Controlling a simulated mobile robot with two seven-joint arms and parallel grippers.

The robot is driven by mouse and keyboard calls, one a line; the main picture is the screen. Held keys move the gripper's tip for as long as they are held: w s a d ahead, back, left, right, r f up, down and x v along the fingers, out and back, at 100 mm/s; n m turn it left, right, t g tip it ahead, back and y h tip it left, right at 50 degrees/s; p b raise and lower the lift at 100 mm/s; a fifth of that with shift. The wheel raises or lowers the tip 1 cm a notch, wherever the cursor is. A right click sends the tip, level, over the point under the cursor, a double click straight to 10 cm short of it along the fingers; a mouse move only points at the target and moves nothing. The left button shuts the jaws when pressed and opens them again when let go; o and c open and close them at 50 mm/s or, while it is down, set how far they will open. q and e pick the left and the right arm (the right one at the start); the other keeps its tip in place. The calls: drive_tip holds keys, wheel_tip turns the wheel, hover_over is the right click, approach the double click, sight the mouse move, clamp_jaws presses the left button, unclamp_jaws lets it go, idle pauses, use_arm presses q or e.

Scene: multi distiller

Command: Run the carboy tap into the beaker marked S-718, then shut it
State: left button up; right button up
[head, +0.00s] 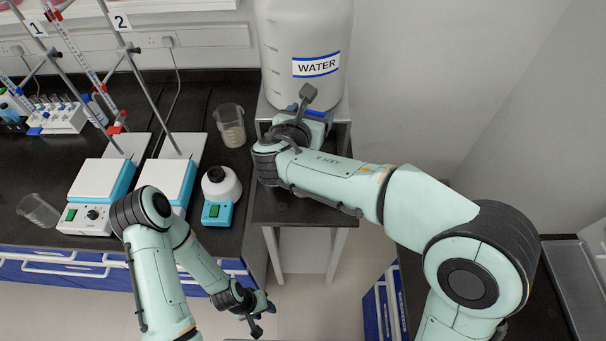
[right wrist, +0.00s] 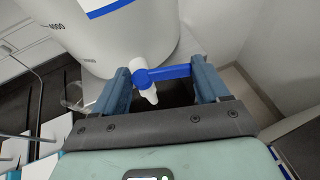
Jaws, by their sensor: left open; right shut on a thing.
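The white carboy (head: 305,75) with a WATER label stands on a raised stand. Its tap has a white spout (right wrist: 150,96) pointing down and a blue handle (right wrist: 172,73) lying crosswise to it. My right gripper (right wrist: 162,82) is shut on the tap handle, a finger at each side. No water stream shows. A glass beaker (head: 230,125) stands on the black bench left of the stand. Another beaker (head: 38,210) is at the bench's left front, seemingly tilted. I cannot read S-718 on either. My left gripper (head: 260,312) is open and empty in front of the bench.
A lower dark shelf (head: 300,208) of the stand lies below my right arm. Two hotplates (head: 98,186) (head: 165,182) with rods and a small blue and white device (head: 219,190) stand on the bench. A tube rack (head: 62,117) is at the left.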

drive_tip(key=shift+a+r+m+h+p, duration=0.15)
drive_tip(key=shift+a+m+h+p, duration=0.2)
drive_tip(key=shift+m+h+p, duration=0.35)
drive_tip(key=shift+a+m+g+h, duration=0.1)
drive_tip(key=shift+m+g+h, duration=0.4)
drive_tip(key=shift+m+h, duration=0.15)
use_arm(q)
drive_tip(key=shift+w+r, duration=0.75)
drive_tip(key=shift+w, duration=0.25)
use_arm(e)
drive_tip(key=shift+s+m+g+h, duration=0.15)
drive_tip(key=shift+m+g+h, duration=0.15)
drive_tip(key=shift+m+h, duration=0.2)
drive_tip(key=shift+f, duration=0.2)
drive_tip(key=shift+s+a+m+g+h, duration=0.1)
drive_tip(key=shift+a+m+g+h, duration=0.15)
drive_tip(key=shift+m+g+h, duration=0.55)
drive_tip(key=shift+a+m+g+h, duration=0.2)
drive_tip(key=shift+m+g+h, duration=0.45)
drive_tip(key=shift+m+g, duration=0.1)
